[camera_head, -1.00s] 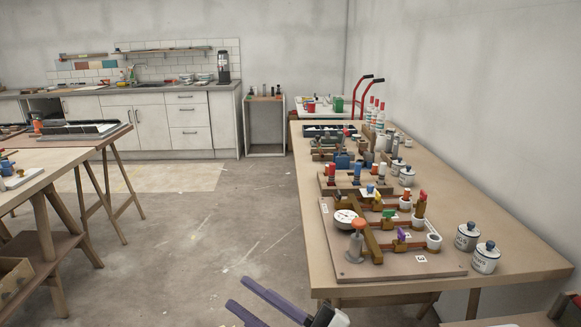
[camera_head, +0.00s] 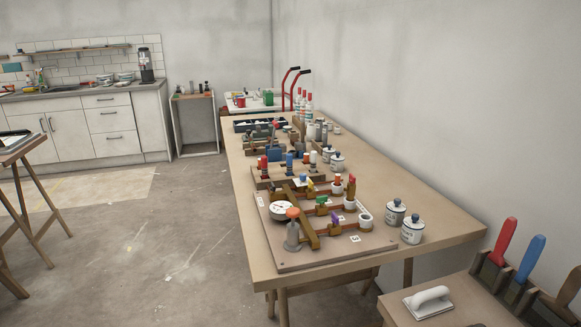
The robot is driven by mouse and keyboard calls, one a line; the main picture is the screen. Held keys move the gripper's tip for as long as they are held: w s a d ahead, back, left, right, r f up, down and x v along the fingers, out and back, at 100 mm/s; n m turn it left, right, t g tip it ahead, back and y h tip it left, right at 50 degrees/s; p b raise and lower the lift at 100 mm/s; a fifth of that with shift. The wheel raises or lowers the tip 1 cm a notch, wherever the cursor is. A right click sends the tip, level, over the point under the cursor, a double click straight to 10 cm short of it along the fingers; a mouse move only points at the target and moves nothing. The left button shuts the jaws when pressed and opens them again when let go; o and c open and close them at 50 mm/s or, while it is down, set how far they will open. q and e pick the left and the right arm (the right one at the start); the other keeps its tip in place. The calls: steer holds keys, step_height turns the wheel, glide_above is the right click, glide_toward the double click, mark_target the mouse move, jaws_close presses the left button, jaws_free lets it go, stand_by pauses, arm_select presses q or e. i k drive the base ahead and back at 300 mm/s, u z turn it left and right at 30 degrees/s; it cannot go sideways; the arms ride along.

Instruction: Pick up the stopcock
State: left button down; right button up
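A wooden board (camera_head: 282,260) lies at the near end of the long table. On it are brass-coloured fittings and copper-coloured pipes. An orange-topped grey fitting (camera_head: 293,236) stands at the board's near left, next to a round white gauge (camera_head: 281,210). White cups (camera_head: 365,221) stand at the right pipe ends. I cannot tell which fitting is the stopcock. Neither of my grippers is in view.
The long table (camera_head: 440,220) has bare top at its right side. Two lidded white pots (camera_head: 412,230) stand beside the board. A lower bench (camera_head: 460,302) at bottom right holds a white-handled float (camera_head: 428,299) and red and blue handles. Floor left of the table is open.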

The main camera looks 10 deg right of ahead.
mark_target(350, 190)
steer(key=u, duration=1.3)
steer(key=i, duration=1.45)
steer(key=z, duration=1.25)
